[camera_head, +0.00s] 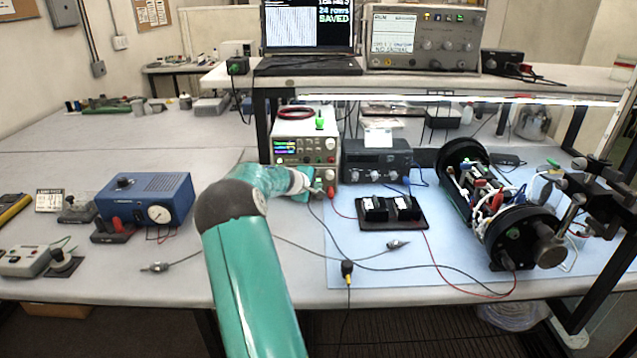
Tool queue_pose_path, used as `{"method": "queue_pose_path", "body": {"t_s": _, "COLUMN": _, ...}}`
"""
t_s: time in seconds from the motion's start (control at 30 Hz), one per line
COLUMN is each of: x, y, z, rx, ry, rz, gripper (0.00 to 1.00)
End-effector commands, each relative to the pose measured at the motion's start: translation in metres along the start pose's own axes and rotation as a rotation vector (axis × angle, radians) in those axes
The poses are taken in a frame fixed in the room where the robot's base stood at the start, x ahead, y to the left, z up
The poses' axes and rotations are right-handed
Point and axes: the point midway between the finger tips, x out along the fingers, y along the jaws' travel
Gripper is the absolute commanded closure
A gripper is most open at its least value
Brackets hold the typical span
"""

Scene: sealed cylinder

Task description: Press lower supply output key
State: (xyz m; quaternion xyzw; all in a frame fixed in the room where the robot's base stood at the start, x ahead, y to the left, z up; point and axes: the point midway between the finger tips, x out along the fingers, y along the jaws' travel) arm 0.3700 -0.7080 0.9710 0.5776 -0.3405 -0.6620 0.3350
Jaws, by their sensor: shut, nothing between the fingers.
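A pale bench supply (305,128) stands at the back middle of the table, with a small lit display and knobs on its front. The lower part of its front, where my arm passes, is partly hidden, and I cannot make out an output key there. My teal arm reaches in from the bottom of the view and bends right. My gripper (319,189) is shut and empty at the lower right of the supply's front. I cannot tell whether it touches the panel.
A dark instrument (376,160) stands right of the supply. A black holder (392,213) and thin leads lie on the blue mat (385,270). A cylinder assembly (500,205) is at right, a blue box (146,199) at left. A shelf with a laptop (308,30) overhangs the back.

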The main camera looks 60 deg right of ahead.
Motion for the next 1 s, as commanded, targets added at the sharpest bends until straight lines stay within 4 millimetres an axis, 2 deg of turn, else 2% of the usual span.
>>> {"method": "queue_pose_path", "body": {"t_s": 1.0, "x": 0.0078, "y": 0.0054, "z": -0.0054, "rx": 0.001, "ry": 0.000, "rz": 0.000, "gripper": 1.00}}
